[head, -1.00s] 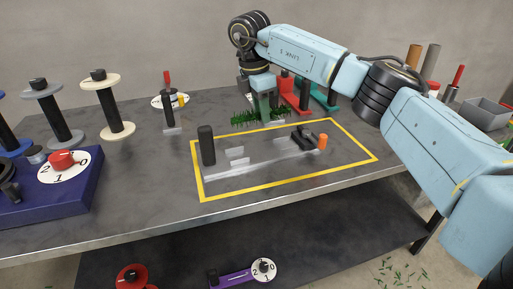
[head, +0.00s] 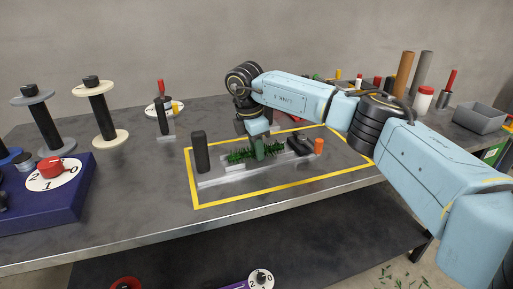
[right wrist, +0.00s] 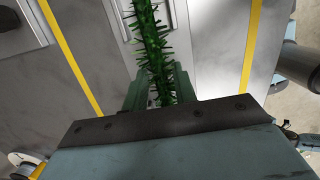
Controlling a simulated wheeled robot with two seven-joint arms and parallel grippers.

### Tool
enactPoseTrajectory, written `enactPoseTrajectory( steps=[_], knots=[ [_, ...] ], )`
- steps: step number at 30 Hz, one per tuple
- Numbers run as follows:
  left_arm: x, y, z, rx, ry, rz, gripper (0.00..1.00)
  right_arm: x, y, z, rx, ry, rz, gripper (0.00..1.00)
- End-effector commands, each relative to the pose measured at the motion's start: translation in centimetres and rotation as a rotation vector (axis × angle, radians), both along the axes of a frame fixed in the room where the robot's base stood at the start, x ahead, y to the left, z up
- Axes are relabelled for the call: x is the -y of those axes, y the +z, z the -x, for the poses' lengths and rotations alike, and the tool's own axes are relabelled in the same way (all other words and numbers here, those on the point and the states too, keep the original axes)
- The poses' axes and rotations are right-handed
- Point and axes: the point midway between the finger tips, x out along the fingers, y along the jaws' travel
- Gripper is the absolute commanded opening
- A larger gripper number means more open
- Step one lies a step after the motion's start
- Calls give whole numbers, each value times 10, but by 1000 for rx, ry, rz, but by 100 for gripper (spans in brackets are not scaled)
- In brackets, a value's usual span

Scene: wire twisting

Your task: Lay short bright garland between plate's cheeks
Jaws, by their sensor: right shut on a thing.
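The short bright green garland (head: 240,156) lies lengthwise along the light grey plate (head: 212,181) inside the yellow outline. My right gripper (head: 260,149) is shut on the garland near its middle, low over the plate. In the right wrist view the garland (right wrist: 148,28) runs up and away from between the fingers of the gripper (right wrist: 160,92). The plate's cheeks are mostly hidden by the garland and fingers, so I cannot tell whether it sits fully down between them. My left gripper is not in view.
A black post (head: 199,152) stands at the plate's left end. A black clamp (head: 298,146) with an orange knob (head: 318,147) is at its right. Spools (head: 104,110) and a blue dial box (head: 55,195) stand left. A grey bin (head: 480,118) stands right.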

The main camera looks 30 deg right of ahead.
Motion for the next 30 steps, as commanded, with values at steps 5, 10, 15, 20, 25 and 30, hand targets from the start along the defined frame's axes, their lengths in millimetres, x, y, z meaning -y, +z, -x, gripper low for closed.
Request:
enactPoseTrajectory(
  steps=[5, 10, 15, 20, 25, 30],
  knots=[
    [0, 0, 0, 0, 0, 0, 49, 0, -3, 0, -1, 0, 0, 33],
    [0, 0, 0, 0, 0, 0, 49, 0, -2, 0, 0, 1, 0, 49],
    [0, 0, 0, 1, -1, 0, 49, 0, -2, 0, 0, 1, 0, 49],
    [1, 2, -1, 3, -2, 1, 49, -1, 4, 0, 1, 1, 0, 49],
    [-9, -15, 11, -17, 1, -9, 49, -5, 32, -2, 3, 1, 0, 49],
    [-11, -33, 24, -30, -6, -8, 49, -10, 69, -3, 3, 0, -1, 49]
  ],
)
